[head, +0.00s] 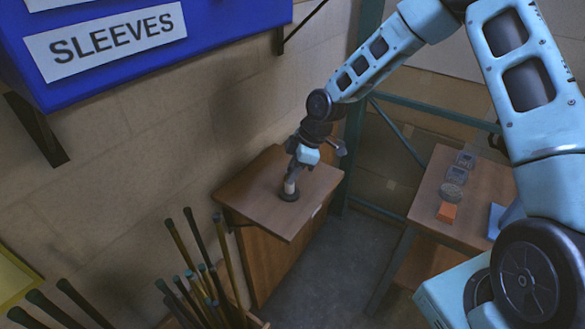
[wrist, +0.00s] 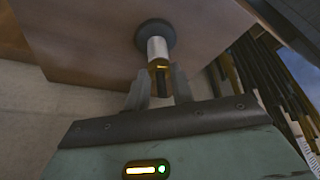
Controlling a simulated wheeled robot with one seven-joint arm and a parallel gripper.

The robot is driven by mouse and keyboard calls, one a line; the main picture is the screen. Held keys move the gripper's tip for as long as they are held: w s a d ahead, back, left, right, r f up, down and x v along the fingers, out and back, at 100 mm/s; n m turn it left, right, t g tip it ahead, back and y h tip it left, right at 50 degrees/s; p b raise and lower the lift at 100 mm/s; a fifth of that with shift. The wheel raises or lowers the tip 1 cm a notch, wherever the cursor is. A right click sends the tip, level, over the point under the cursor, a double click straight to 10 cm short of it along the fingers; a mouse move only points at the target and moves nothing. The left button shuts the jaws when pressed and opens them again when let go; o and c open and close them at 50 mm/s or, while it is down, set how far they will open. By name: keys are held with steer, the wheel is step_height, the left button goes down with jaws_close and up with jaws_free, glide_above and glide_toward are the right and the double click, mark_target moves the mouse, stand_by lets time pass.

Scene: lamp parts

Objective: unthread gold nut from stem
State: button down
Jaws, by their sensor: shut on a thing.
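The stem (wrist: 157,48) is a pale cylinder rising from a dark round base (wrist: 155,34) on a wooden shelf. In the head view the stem (head: 291,186) stands upright on the same base (head: 289,194). The gold nut (wrist: 160,65) shows as a gold band at the stem's end, between my fingertips. A dark threaded-looking rod extends past it. My gripper (wrist: 159,82) is shut on the gold nut, its grey fingers on both sides. In the head view my gripper (head: 294,172) is above the stem and hides the nut.
The wooden shelf (head: 240,196) is otherwise bare. Several rods (head: 190,275) stand in a bin at the front left. A blue SLEEVES bin (head: 220,20) hangs at upper left. A side table (head: 430,195) at right holds an orange block (head: 447,212) and small containers.

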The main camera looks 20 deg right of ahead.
steer(key=n+p, duration=0.1)
steer(key=n, duration=0.1)
steer(key=n+g+p, duration=0.1)
steer(key=n, duration=0.1)
steer(key=shift+w+r+g, duration=0.15)
steer(key=shift+g, duration=0.15)
steer(key=shift+n, duration=0.7)
steer(key=n+g, duration=0.1)
steer(key=n, duration=0.2)
steer(key=shift+w+a+g, duration=0.1)
steer(key=shift+w+g, duration=0.05)
steer(key=shift+g, duration=0.15)
steer(key=n+g+h, duration=0.1)
steer(key=n, duration=0.2)
steer(key=shift+n, duration=0.4)
steer(key=n, duration=0.1)
steer(key=n+h, duration=0.1)
steer(key=n, duration=0.1)
steer(key=n+g+b, duration=0.1)
steer(key=shift+w+a, duration=0.2)
steer(key=shift+a, duration=0.05)
steer(key=n+h, duration=0.1)
steer(key=n, duration=0.1)
steer(key=shift+n+g, duration=0.3)
steer(key=shift+n, duration=0.1)
